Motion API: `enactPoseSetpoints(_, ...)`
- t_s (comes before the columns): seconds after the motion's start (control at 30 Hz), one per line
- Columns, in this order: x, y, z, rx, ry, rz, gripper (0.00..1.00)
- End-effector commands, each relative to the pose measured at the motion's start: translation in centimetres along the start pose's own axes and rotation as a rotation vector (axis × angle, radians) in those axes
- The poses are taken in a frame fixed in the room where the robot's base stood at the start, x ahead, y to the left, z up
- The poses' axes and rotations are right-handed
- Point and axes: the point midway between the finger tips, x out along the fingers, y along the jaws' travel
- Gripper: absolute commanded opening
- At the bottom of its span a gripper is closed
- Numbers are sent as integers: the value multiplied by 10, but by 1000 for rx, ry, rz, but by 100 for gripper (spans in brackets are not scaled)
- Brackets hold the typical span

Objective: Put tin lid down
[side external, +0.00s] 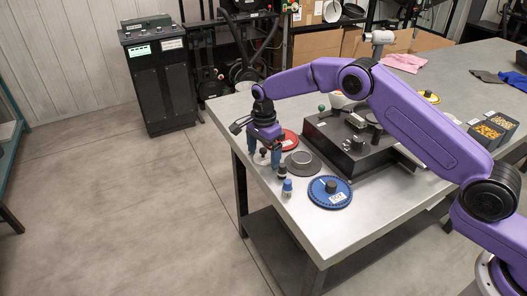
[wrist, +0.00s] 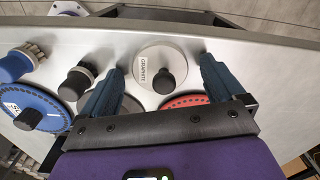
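The tin lid (wrist: 152,62) is a pale silver disc with a black knob and a "GRAPHITE" label. It appears to lie flat on the metal table near the edge. In the side view the lid (side external: 262,160) shows small between the fingers. My gripper (wrist: 162,62) is open, its two blue fingers apart on either side of the knob with clear gaps. In the side view my gripper (side external: 263,158) points down, low over the table corner. Whether the fingertips touch the table cannot be told.
A red disc (side external: 288,138) lies behind the tin, and a blue disc (side external: 330,194) with a black knob to its front right. Two small knobbed pieces, one black (side external: 282,171) and one blue (side external: 287,187), stand near the edge. A black machine (side external: 350,143) fills the space behind.

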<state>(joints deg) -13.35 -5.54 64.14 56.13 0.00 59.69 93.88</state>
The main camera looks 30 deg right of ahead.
Motion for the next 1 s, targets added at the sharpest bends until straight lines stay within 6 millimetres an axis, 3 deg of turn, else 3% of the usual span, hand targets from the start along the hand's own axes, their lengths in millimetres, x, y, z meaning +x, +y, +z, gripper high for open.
enactPoseSetpoints(0.23,-18,-1,0,0,0,-4,96)
enactPoseSetpoints(0.7,-104,-1,0,0,0,-3,96)
enactPoseSetpoints(1.0,-123,0,0,0,0,0,96)
